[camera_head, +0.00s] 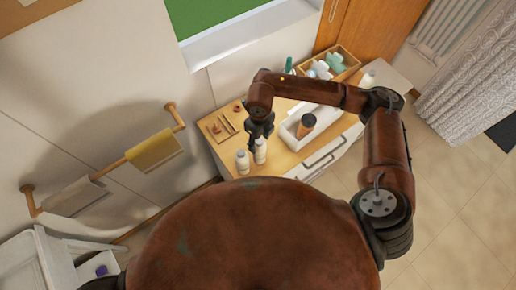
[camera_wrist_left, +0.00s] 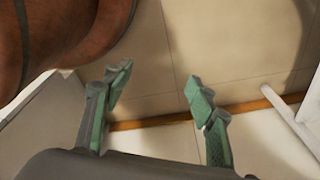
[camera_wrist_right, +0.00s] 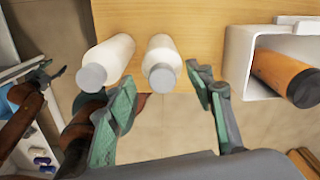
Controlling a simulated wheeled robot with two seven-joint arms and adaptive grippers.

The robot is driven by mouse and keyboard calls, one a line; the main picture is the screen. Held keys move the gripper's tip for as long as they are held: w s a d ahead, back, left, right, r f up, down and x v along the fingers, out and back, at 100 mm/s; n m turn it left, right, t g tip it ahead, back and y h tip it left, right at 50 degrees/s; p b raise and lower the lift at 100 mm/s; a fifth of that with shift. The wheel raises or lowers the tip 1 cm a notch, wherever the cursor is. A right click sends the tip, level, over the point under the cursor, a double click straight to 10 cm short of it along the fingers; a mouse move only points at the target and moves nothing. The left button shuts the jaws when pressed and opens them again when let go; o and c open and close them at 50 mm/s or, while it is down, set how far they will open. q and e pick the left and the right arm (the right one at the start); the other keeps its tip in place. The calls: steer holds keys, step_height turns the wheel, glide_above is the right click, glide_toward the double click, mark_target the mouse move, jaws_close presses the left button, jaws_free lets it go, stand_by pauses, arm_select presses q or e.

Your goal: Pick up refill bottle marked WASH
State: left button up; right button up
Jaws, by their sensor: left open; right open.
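Two white bottles with grey caps stand side by side at the near left end of the wooden cart top: the left bottle (camera_head: 242,162) and the right bottle (camera_head: 260,152). In the right wrist view the left bottle (camera_wrist_right: 110,56) and right bottle (camera_wrist_right: 161,58) show no readable marking, so I cannot tell which is WASH. My right gripper (camera_head: 262,132) is open by the right bottle; in its wrist view the fingertips (camera_wrist_right: 162,90) lie on either side of that bottle's cap, apart from it. My left gripper (camera_wrist_left: 158,82) is open and empty, over the floor.
A white tray (camera_wrist_right: 236,62) with an orange, dark-capped bottle (camera_wrist_right: 283,76) is right of the white bottles. A wooden box (camera_head: 345,55) of items stands at the back. A small wooden tray (camera_head: 213,127) lies on the left. A towel rail (camera_head: 110,167) is on the wall.

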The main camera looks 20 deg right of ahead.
step_height(320, 180, down, 3)
steer(key=shift+w+d+p, duration=0.1)
steer(key=shift+d+p, duration=0.05)
steer(key=shift+p, duration=0.55)
step_height(320, 180, down, 2)
steer(key=shift+f, duration=0.1)
steer(key=shift+f+p, duration=0.3)
steer(key=shift+w+f, duration=0.1)
steer(key=shift+c, duration=1)
steer(key=c, duration=0.6)
arm_select(q)
steer(key=shift+s+r, duration=0.5)
steer(key=shift+s, duration=0.35)
steer(key=shift+s+r, duration=0.45)
steer(key=shift+s, duration=0.35)
arm_select(e)
steer(key=c, duration=0.4)
